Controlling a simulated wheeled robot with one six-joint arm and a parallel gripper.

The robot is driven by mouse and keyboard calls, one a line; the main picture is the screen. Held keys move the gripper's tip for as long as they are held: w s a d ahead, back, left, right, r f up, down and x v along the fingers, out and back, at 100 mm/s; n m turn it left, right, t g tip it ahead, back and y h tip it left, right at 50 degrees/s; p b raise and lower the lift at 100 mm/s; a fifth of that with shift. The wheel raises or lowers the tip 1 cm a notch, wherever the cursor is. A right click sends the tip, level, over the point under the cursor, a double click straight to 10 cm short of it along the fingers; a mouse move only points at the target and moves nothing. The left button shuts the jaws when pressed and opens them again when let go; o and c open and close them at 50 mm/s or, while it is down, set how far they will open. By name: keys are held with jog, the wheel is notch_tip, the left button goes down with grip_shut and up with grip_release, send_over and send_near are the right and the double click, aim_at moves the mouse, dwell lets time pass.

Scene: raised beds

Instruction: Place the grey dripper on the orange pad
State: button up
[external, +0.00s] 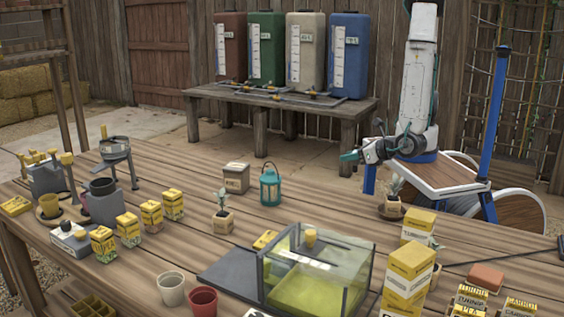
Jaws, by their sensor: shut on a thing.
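My gripper (351,156) is at the end of my arm at the upper right, above the far edge of the table. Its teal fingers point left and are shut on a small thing. That thing is too small and too dark to make out, so I cannot tell whether it is the grey dripper. I cannot pick out a grey dripper with certainty elsewhere. A flat orange block (487,276) lies at the right of the table and may be the orange pad; its top looks bare. My gripper is far back and to the left of it.
Yellow boxes (409,270) stand left of the orange block, and labelled seed packets (469,299) stand in front. A glass tank (318,266), a teal lantern (270,187) and a potted plant (392,203) are nearby. The table's middle left is fairly clear.

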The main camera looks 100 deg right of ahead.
jog(key=w+a+n+t+y, duration=0.1)
jog(key=w+a, duration=0.1)
jog(key=a, duration=0.3)
jog(key=w+a+n+t+y, duration=0.1)
jog(key=a+n, duration=0.1)
jog(key=a, duration=0.3)
jog(key=w+a+n+t+y, duration=0.1)
jog(key=w+a+y, duration=0.1)
jog(key=a, duration=0.3)
jog(key=shift+w+a+f+n+t, duration=0.2)
jog(key=shift+w+a+n+t, duration=0.1)
jog(key=shift+a, duration=0.1)
jog(key=a+r+n+t+y, duration=0.15)
jog(key=a+n+y, duration=0.4)
jog(key=a, duration=1.15)
notch_tip(320, 180, up, 4)
jog(key=r+n+g+y, duration=0.1)
jog(key=n+g+y, duration=0.3)
jog(key=n+y, duration=0.55)
send_over(487, 278)
jog(key=shift+m+y, duration=0.3)
jog(key=f, duration=0.8)
jog(key=shift+s+f, duration=0.1)
jog(key=shift+s, duration=0.1)
jog(key=shift+w, duration=0.1)
jog(key=o, duration=0.9)
jog(key=shift+w, duration=0.1)
jog(key=shift+o, duration=0.2)
